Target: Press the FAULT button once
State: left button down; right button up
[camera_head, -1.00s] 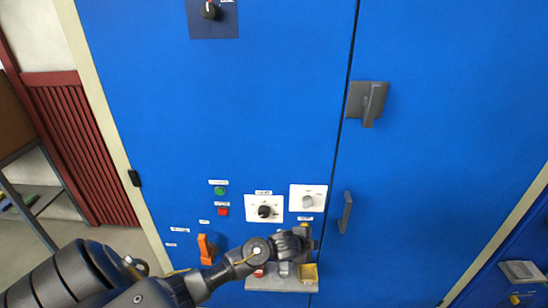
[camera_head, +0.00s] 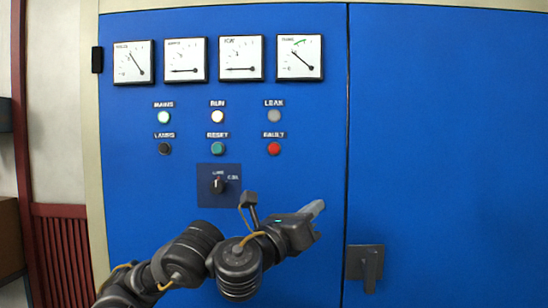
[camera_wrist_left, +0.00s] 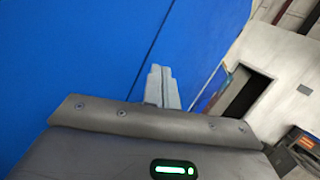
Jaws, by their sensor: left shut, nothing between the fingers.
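The red FAULT button (camera_head: 274,148) is on the blue cabinet door in the head view, at the right end of the lower row, under the grey LEAK lamp (camera_head: 274,116). Its label is just above it. My left gripper (camera_head: 316,208) is below and to the right of the button, clear of it, with its fingertips near the door seam. Its fingers are shut and empty; they also show in the left wrist view (camera_wrist_left: 162,87). The button is not seen in the wrist view. My right gripper is not in view.
The green RESET button (camera_head: 217,147), dark LAMPS button (camera_head: 165,149), lit MAINS lamp (camera_head: 164,117) and RUN lamp (camera_head: 218,116) are to the left. Several meters (camera_head: 241,58) line the top. A rotary switch (camera_head: 218,186) is below, and a door handle (camera_head: 365,263) at lower right.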

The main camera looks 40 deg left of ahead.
aim_at(274, 149)
pick_arm(q)
jog(key=s+a+r+m+t+y, duration=0.2)
jog(key=s+a+r+m, duration=0.2)
jog(key=r, duration=0.6)
jog(key=s+a, duration=0.2)
jog(key=s, duration=0.1)
jog(key=shift+r+m+t, duration=0.4)
jog(key=w+a+b, duration=0.1)
jog(key=w, duration=0.1)
jog(key=w+a+b, duration=0.3)
jog(key=w+a, duration=0.1)
jog(key=shift+w+f, duration=0.1)
jog(key=shift+w, duration=0.3)
jog(key=shift+a+b, duration=0.15)
jog(key=shift+b, duration=0.15)
dwell(0.8)
